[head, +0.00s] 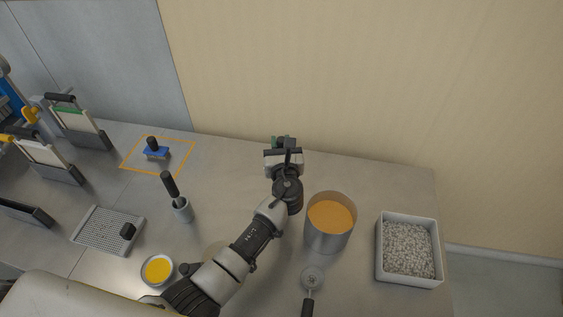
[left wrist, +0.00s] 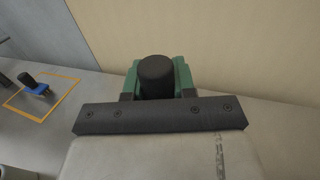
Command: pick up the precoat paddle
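A black-handled tool (head: 170,186), which may be the precoat paddle, stands tilted in a small grey cup (head: 182,209) left of my left arm. I cannot tell for sure which tool is the paddle. My left gripper (head: 282,157) is near the back of the bench, well to the right of that tool. My right gripper is not in view.
A pot of orange material (head: 313,237) and a white bin of pale pellets (head: 383,258) stand right of my arm. A ladle (head: 312,279) lies in front. Handled plates (head: 80,128) stand far left.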

